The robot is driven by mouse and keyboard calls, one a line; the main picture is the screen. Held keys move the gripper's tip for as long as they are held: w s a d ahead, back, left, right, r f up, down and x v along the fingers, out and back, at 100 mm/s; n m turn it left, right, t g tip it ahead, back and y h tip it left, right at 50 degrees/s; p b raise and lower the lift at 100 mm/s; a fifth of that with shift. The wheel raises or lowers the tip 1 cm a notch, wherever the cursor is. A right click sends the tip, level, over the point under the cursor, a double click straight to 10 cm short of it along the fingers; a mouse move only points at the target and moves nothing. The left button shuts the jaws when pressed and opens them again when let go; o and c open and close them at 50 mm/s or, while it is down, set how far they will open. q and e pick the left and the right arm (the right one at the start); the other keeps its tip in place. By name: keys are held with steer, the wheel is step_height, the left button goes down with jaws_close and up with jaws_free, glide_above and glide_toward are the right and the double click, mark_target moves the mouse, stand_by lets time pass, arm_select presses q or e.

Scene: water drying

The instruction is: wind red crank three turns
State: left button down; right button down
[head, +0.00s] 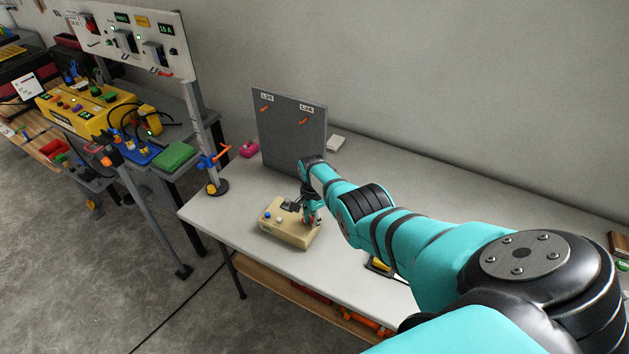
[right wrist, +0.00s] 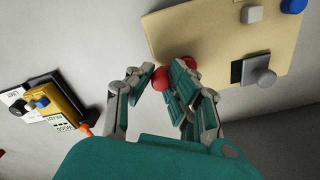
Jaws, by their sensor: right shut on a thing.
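The beige box (head: 283,234) lies on the white table; it fills the upper right of the right wrist view (right wrist: 205,40). It carries a blue knob (right wrist: 293,5), a white button (right wrist: 251,14) and a grey knob on a dark plate (right wrist: 262,77). The red crank (right wrist: 163,77) is at the box's near edge, partly hidden by my fingers. My right gripper (right wrist: 167,84) is shut on the red crank, with red showing between and behind its fingers. In the head view my right gripper (head: 311,215) is at the box's right end. My left gripper is not in view.
A grey upright panel (head: 280,130) with orange hooks stands behind the box. A pink item (head: 249,149) and a white block (head: 336,143) lie near it. A yellow and black device (head: 379,265) lies by the table's front edge. The table's right side is mostly clear.

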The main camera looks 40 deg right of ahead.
steer(key=m, duration=0.2)
steer(key=a+m, duration=0.1)
steer(key=m, duration=0.1)
steer(key=shift+a+r+m+p, duration=0.1)
steer(key=shift+a+m+p, duration=0.05)
steer(key=shift+m+p, duration=0.2)
steer(key=m, duration=0.3)
steer(key=a+m, duration=0.1)
steer(key=shift+w+a+m, duration=0.1)
steer(key=shift+w+m, duration=0.15)
steer(key=shift+w, duration=0.05)
steer(key=m, duration=0.2)
steer(key=m+b, duration=0.1)
steer(key=shift+w+a+m, duration=0.3)
steer(key=shift+w+a, duration=0.05)
steer(key=shift+w+a+m+b, duration=0.2)
steer(key=shift+m+b, duration=0.15)
steer(key=shift+m, duration=0.55)
steer(key=shift+w+a+m+b, duration=0.1)
steer(key=shift+w+m+b, duration=0.2)
steer(key=shift+m, duration=0.6)
steer(key=c, duration=1.3)
jaws_free()
steer(key=shift+s, duration=0.1)
steer(key=shift+o, duration=0.2)
